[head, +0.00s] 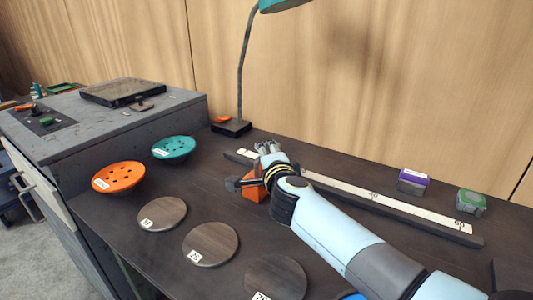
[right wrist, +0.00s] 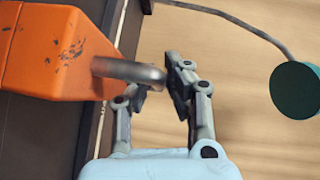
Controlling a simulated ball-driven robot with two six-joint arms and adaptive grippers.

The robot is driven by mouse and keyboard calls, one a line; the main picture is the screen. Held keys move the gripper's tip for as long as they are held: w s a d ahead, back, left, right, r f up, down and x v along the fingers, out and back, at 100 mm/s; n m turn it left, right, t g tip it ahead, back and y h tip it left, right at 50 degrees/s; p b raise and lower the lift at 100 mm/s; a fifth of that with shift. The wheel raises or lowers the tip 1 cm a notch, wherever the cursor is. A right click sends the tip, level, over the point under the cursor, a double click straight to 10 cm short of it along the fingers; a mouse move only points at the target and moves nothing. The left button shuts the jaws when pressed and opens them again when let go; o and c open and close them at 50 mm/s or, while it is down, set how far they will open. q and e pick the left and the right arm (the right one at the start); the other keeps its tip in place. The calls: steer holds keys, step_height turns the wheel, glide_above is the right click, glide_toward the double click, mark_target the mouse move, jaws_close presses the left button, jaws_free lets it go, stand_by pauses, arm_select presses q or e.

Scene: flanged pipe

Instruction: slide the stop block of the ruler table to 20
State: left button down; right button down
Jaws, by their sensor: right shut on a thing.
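The ruler table's long rail with a white marked strip (head: 400,206) runs across the dark bench; its numbers are too small to read surely. The orange stop block (head: 253,191) sits toward the rail's left part, partly hidden by my arm. My right gripper (head: 267,149) is at the block. In the right wrist view, the orange block (right wrist: 55,50) has a metal peg (right wrist: 130,70) sticking out, and my right gripper's fingers (right wrist: 160,85) are closed around its end. The strip's reading at the block is hidden behind my wrist. My left gripper is out of view.
A teal bowl (head: 173,148), an orange bowl (head: 118,177) and three round wooden discs (head: 210,244) lie left and in front. A lamp (head: 232,127) stands behind. A purple block (head: 412,181) and a green item (head: 471,201) stand behind the rail's right part.

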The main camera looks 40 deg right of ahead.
steer(key=shift+f, duration=0.15)
steer(key=s+p, duration=0.1)
steer(key=s+d+p, duration=0.1)
steer(key=s, duration=0.1)
steer(key=s+d+p, duration=0.1)
steer(key=s, duration=0.1)
steer(key=shift+s, duration=0.1)
steer(key=shift+a, duration=0.1)
steer(key=c, duration=1.5)
jaws_free()
steer(key=shift+w, duration=0.2)
steer(key=shift+o, duration=0.8)
steer(key=v, duration=1.2)
